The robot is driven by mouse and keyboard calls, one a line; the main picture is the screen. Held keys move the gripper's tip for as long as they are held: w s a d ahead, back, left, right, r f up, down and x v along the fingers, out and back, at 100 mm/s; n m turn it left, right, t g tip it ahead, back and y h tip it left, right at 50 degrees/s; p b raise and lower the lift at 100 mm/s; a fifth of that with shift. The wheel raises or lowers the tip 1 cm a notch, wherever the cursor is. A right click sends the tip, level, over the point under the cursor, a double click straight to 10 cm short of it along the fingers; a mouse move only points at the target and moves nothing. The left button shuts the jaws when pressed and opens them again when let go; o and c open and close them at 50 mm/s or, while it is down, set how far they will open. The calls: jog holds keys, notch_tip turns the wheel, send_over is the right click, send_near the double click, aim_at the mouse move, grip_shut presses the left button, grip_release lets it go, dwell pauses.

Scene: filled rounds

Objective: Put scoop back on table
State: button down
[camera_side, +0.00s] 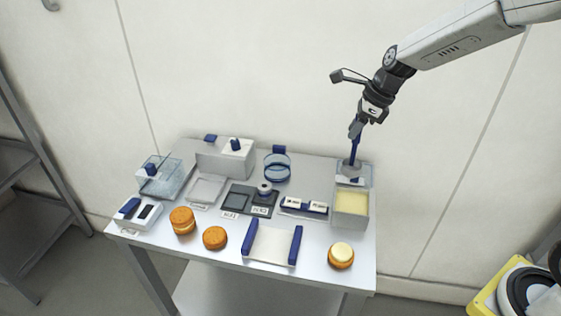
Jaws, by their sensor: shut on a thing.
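My gripper (356,130) is at the back right, above the table (210,260). It is shut on the blue handle of the scoop (355,149), which hangs upright below it. The scoop's greyish lower end is at the back part of a clear-walled box (361,222) with pale yellow filling (351,201). I cannot tell whether the scoop touches the box or hangs just above or behind it.
Brown rounds (215,237) stand along the front; the right one (341,250) has a pale top. A blue-sided tray (271,246), dark panels (238,199), a blue ring (277,167), a white box (215,162) and a clear box (170,180) crowd the table. Bare tabletop shows at the front left.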

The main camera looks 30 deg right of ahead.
jog(key=shift+w, duration=0.1)
jog(key=w+f, duration=0.9)
jog(key=w, duration=0.4)
jog(key=shift+w+d+f, duration=0.15)
jog(key=shift+d, duration=0.05)
dwell(0.3)
jog(key=shift+w+f, duration=0.15)
jog(key=shift+f, duration=0.8)
jog(key=shift+w+f, duration=0.1)
jog(key=shift+f, duration=0.8)
jog(key=shift+f, duration=0.1)
